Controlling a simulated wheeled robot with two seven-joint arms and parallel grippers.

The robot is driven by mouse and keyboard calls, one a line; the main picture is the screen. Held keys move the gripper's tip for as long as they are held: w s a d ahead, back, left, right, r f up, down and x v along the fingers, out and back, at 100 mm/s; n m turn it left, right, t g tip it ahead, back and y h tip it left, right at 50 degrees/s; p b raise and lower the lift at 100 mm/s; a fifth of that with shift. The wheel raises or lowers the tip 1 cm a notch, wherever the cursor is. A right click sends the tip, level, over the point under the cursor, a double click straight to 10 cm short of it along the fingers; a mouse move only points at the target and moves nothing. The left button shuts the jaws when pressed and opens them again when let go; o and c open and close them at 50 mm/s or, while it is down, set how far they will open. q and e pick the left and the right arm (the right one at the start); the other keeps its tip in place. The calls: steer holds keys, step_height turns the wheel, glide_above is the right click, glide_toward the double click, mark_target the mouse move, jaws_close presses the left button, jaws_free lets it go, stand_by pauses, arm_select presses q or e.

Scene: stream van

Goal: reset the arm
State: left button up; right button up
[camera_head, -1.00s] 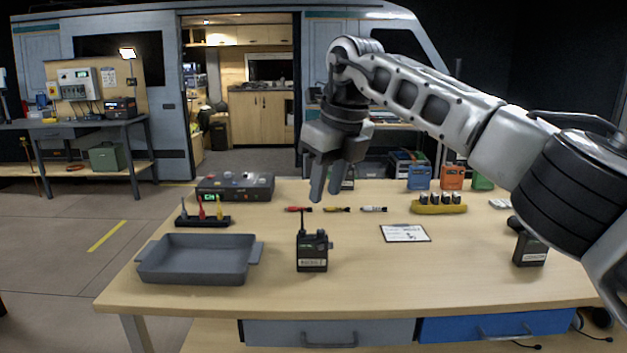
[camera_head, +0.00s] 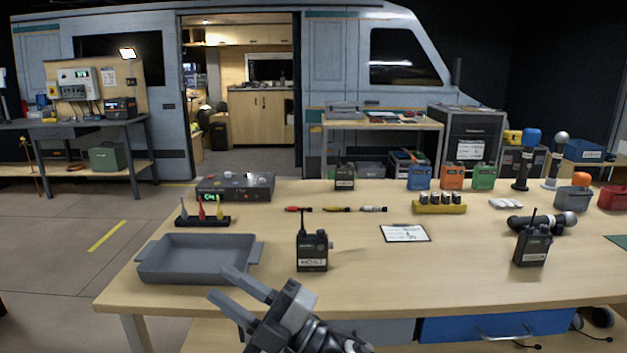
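My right gripper (camera_head: 221,281) is low in the picture, at the near edge of the table (camera_head: 380,280), its arm coming in from the bottom. Its two grey fingers point up and left, stand apart with a gap between them, and hold nothing. The fingertips show just in front of the grey tray (camera_head: 195,261); whether they touch anything I cannot tell. Most of the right arm is out of view below. My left gripper is not in view.
A black radio (camera_head: 312,253) stands upright right of the gripper, another radio (camera_head: 532,247) farther right. A clipboard (camera_head: 404,233) lies mid-table. Small coloured bins (camera_head: 452,177) and a yellow battery holder (camera_head: 440,207) stand behind.

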steer(key=s+d+f+m+t+h, duration=0.2)
steer(key=d+f+m+t+h, duration=0.2)
steer(key=d+f+m+h, duration=0.55)
steer(key=s+d+f+m+t+h, duration=0.2)
steer(key=d+f+m+t+h, duration=0.4)
steer(key=m, duration=0.6)
arm_select(q)
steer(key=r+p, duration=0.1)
steer(key=p, duration=0.2)
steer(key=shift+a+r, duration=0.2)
arm_select(e)
steer(key=s+d+f+m+g+h, duration=0.3)
steer(key=s+d+f+m+g, duration=0.2)
steer(key=s, duration=0.7)
steer(key=d+f+g, duration=0.2)
steer(key=d+f, duration=0.1)
steer(key=d, duration=0.1)
steer(key=shift+s+d, duration=0.2)
steer(key=shift+s, duration=0.1)
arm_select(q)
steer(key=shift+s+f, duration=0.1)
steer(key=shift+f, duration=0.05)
arm_select(e)
steer(key=shift+f, duration=0.25)
